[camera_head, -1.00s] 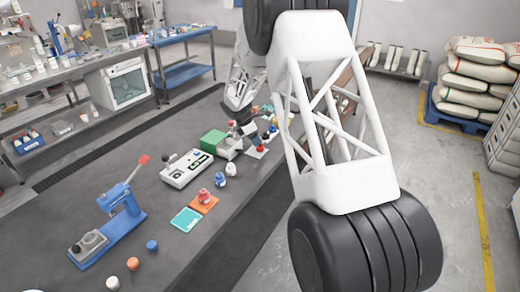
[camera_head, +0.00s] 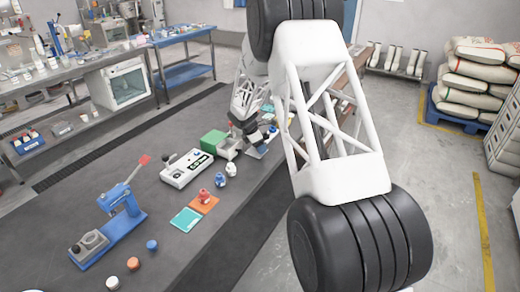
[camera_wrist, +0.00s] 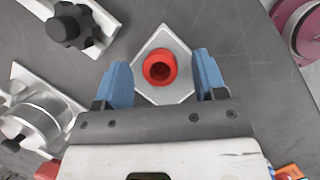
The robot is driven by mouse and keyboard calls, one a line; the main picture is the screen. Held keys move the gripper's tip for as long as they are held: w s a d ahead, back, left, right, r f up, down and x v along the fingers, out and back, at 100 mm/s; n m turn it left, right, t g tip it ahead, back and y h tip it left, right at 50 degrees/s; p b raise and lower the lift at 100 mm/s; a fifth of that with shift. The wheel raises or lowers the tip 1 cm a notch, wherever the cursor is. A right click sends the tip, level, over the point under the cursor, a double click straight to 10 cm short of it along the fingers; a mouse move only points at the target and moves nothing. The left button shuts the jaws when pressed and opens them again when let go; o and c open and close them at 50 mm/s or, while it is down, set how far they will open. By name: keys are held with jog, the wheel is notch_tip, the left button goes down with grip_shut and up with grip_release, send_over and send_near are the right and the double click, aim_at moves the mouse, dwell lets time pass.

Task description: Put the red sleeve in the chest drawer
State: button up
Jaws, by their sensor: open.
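The red sleeve (camera_wrist: 160,68) is a short ring with a dark bore, on a pale square plate (camera_wrist: 177,96) in the wrist view. My gripper (camera_wrist: 160,61) is open, with one blue finger on each side of the sleeve and a gap to both. In the head view my gripper (camera_head: 251,134) is low at the far part of the bench and hides the sleeve; a bit of the plate (camera_head: 258,153) shows below it. I cannot make out the chest drawer for certain.
A black knob on a bracket (camera_wrist: 72,26) and a metal cylinder fixture (camera_wrist: 35,122) lie left of the plate. A green box (camera_head: 213,140), a white device (camera_head: 187,168) and a blue press (camera_head: 122,215) stand on the bench. Dark bench top is bare around the plate's upper right.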

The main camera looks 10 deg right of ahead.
jog(key=c, duration=1.1)
jog(key=shift+o, duration=0.2)
jog(key=shift+r, duration=0.15)
jog(key=shift+r, duration=1.55)
jog(key=s, duration=0.5)
jog(key=s+r, duration=0.1)
jog(key=s, duration=0.4)
jog(key=s+a, duration=0.1)
jog(key=s, duration=0.5)
jog(key=shift+r, duration=0.25)
jog(key=shift+w+r, duration=0.1)
